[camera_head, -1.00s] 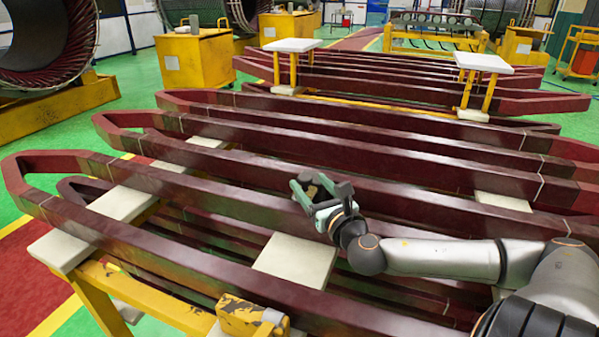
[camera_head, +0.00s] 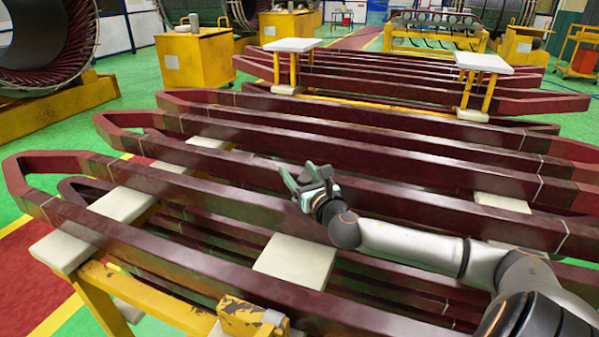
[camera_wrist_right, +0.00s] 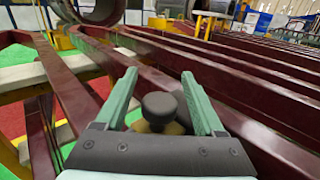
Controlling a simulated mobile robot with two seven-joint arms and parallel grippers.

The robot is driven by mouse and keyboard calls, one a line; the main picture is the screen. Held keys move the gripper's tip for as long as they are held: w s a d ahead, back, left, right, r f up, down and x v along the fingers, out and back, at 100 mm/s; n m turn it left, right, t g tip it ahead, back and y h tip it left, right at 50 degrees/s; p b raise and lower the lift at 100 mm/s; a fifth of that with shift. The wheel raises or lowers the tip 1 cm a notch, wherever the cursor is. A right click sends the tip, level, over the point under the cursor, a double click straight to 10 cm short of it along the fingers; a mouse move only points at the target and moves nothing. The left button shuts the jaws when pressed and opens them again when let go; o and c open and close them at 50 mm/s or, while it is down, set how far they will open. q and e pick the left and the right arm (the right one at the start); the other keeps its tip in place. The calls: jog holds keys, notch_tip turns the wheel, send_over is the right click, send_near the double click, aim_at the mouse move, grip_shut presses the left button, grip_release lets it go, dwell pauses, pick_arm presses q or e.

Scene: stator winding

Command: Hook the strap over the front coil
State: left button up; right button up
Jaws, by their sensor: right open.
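The front coil (camera_head: 150,248) is a long dark red bar loop, with its rounded end at the left of the head view. It rests on pale pads on a yellow stand. My right gripper (camera_head: 303,176) is open above the coil bars, its green fingers pointing up and left. In the wrist view, the open fingers (camera_wrist_right: 158,78) have a dark round knob (camera_wrist_right: 160,107) on a yellowish base between them, near the palm. I cannot tell whether it is part of the gripper. I cannot make out a strap for certain. My left gripper is not in view.
A worn yellow block (camera_head: 240,316) with a small white piece stands at the near edge. A pale pad (camera_head: 295,262) lies under the bars. More long coils lie behind, with white-topped yellow stands (camera_head: 292,45) among them. Green floor is open at the left.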

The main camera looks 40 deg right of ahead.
grip_shut()
dwell(0.4)
dwell(0.9)
